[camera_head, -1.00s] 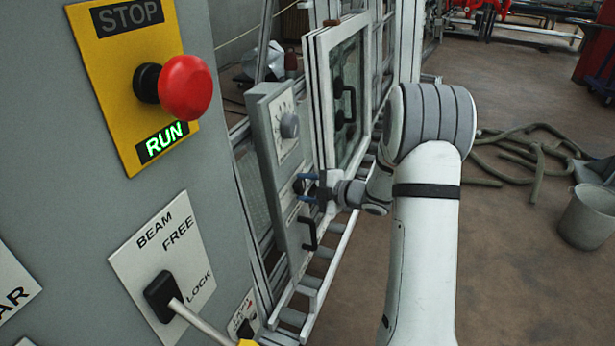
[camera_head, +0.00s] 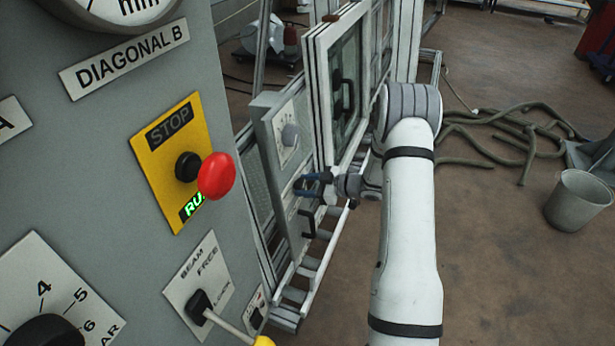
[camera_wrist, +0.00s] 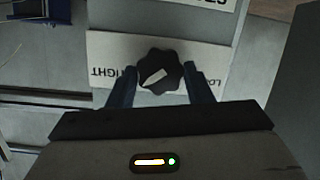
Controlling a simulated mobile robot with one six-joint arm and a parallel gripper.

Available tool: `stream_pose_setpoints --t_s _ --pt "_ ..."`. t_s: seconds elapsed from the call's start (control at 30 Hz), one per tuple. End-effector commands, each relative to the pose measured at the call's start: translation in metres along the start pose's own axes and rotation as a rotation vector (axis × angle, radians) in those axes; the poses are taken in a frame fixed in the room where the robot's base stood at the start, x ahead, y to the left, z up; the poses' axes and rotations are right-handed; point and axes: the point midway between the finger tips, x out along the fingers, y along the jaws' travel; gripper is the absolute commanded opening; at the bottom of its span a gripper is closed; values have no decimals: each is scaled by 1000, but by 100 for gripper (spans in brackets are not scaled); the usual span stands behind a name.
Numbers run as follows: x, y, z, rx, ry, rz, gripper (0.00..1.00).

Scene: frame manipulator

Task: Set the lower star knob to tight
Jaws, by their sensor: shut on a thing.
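The lower star knob (camera_wrist: 161,66) is black with a white pointer mark. It sits on a white label plate in the wrist view, with upside-down TIGHT at its left and a partly hidden LO… word at its right. The mark lies slanted on the left part of the knob, its outer end towards the lower left, on the TIGHT side. My gripper (camera_wrist: 160,80) is shut on the knob, a blue-grey finger on each side. In the head view my gripper (camera_head: 309,186) is at the grey panel (camera_head: 270,128), where the fingers mostly hide the knob.
A dial knob (camera_head: 289,136) is above on the same panel, and a black handle (camera_head: 308,224) is below. A glazed framed door (camera_head: 343,90) stands beside the panel. A cabinet with a red stop button (camera_head: 216,176) and a beam lever (camera_head: 199,305) fills the left foreground.

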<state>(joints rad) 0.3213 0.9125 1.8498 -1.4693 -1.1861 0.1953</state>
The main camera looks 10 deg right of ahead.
Motion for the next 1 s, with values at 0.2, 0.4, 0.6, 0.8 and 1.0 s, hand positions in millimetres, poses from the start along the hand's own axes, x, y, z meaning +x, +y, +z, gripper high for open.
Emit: stream_pose_setpoints --t_s 0.2,0.4,0.6,0.8,1.0 --pt "0 -2 1 183 7 -43 23" --pt "0 -2 3 311 17 -69 23" --pt "1 -2 4 392 21 -87 23" --pt "1 -2 5 429 24 -94 23" --pt "2 -2 6 438 24 -96 23"
